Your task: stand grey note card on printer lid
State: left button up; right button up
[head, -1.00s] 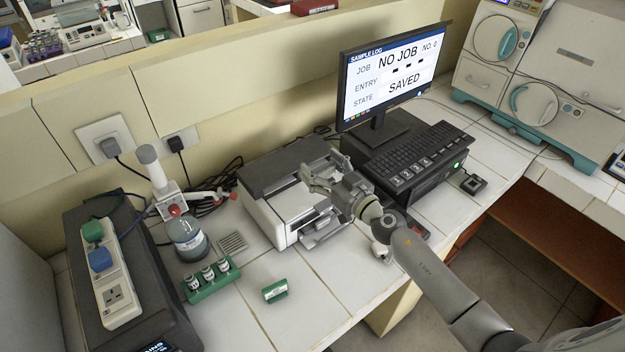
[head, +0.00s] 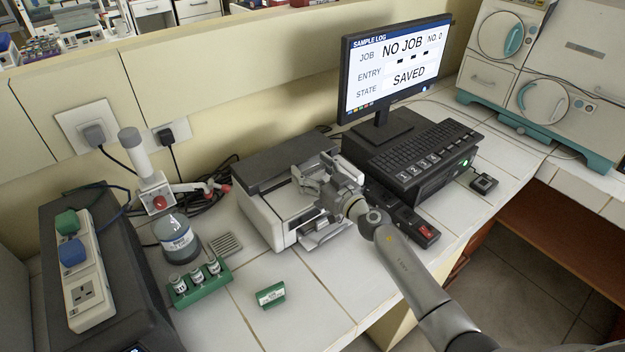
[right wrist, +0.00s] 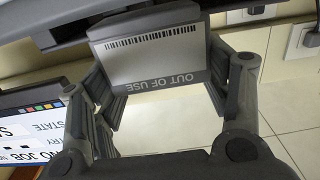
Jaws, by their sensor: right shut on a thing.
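The grey note card (right wrist: 155,65) is between the fingers of my right gripper in the right wrist view. It has a dark rim, a striped band and "OUT OF USE" lettering that reads upside down there. My right gripper (head: 312,180) is shut on it, over the front right part of the printer (head: 262,222). The printer is white with a dark grey lid (head: 268,168) on top at the back. In the head view the fingers largely hide the card, and I cannot tell whether it touches the lid. My left gripper is not in view.
A monitor (head: 395,72) and keyboard (head: 428,147) stand right of the printer. A flask (head: 176,240), a green vial rack (head: 203,292) and a small green labelled block (head: 270,294) are at the left and front. Bare tiles lie at the front.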

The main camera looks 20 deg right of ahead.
jog(key=shift+f, duration=0.45)
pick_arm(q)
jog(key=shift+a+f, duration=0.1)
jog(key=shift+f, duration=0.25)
pick_arm(e)
jog(key=shift+r, duration=0.1)
jog(key=o, duration=0.4)
jog(key=shift+f, duration=0.2)
jog(key=o, duration=0.5)
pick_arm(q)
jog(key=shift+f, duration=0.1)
